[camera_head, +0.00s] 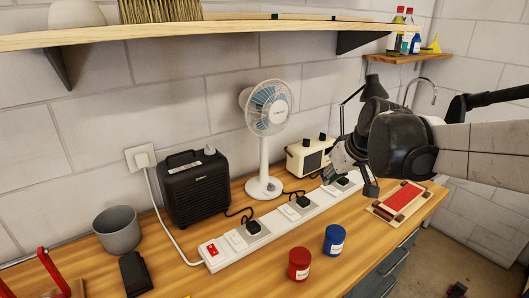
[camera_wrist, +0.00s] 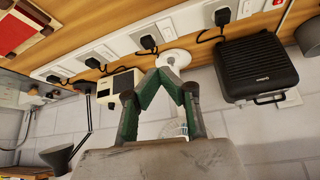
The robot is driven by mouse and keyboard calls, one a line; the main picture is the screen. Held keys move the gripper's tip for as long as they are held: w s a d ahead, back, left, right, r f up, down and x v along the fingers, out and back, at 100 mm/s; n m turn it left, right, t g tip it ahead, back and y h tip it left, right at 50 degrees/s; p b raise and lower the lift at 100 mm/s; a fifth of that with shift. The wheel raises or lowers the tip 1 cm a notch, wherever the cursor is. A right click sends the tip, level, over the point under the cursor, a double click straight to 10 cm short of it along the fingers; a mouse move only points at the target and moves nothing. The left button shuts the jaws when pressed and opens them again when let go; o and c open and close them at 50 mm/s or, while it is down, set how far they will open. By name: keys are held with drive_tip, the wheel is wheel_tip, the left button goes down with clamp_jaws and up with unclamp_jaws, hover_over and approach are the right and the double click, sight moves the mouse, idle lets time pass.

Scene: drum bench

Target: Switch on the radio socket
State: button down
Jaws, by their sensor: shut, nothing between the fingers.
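The white power strip (camera_head: 272,222) runs along the bench with several black plugs and white rocker switches. The cream radio (camera_head: 308,157) stands behind the strip's right half and also shows in the wrist view (camera_wrist: 120,88). In the wrist view its cord appears to lead to a black plug (camera_wrist: 92,63) in the strip. The switch beside that plug is too small to read as on or off. My gripper (camera_head: 340,168) is shut and empty, above the right part of the strip in front of the radio. Its fingertips (camera_wrist: 160,72) meet in the wrist view. My gripper hides part of the strip's right end.
A white fan (camera_head: 266,110) and black box-shaped device (camera_head: 193,186) stand behind the strip. A red switch (camera_head: 212,248) is at its left end. Red (camera_head: 299,264) and blue (camera_head: 334,240) cans stand in front. A dark lamp (camera_head: 352,100) is behind my gripper; a shelf (camera_head: 230,30) hangs above.

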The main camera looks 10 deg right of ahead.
drive_tip(key=w+d+f+n+y, duration=0.1)
drive_tip(key=w+d+f, duration=0.2)
drive_tip(key=w+d, duration=0.5)
drive_tip(key=w+d+f+n, duration=0.1)
drive_tip(key=w+d+f, duration=0.3)
drive_tip(key=w+d, duration=0.3)
drive_tip(key=shift+w+d+n+t+y+p, duration=0.35)
drive_tip(key=shift+d+y+p, duration=0.1)
drive_tip(key=shift+d, duration=0.75)
drive_tip(key=shift+f, duration=0.15)
hover_over(332, 187)
drive_tip(key=s, duration=0.2)
drive_tip(key=f, duration=0.8)
drive_tip(key=shift+w+d+p, duration=0.2)
drive_tip(key=shift+w+p, duration=0.05)
drive_tip(key=shift+p, duration=0.1)
drive_tip(key=shift+s+d+f, duration=0.1)
drive_tip(key=shift+s+f, duration=0.05)
drive_tip(key=shift+f, duration=0.4)
drive_tip(key=shift+s+d+f, duration=0.1)
drive_tip(key=shift+f, duration=1.15)
drive_tip(key=shift+s, duration=0.1)
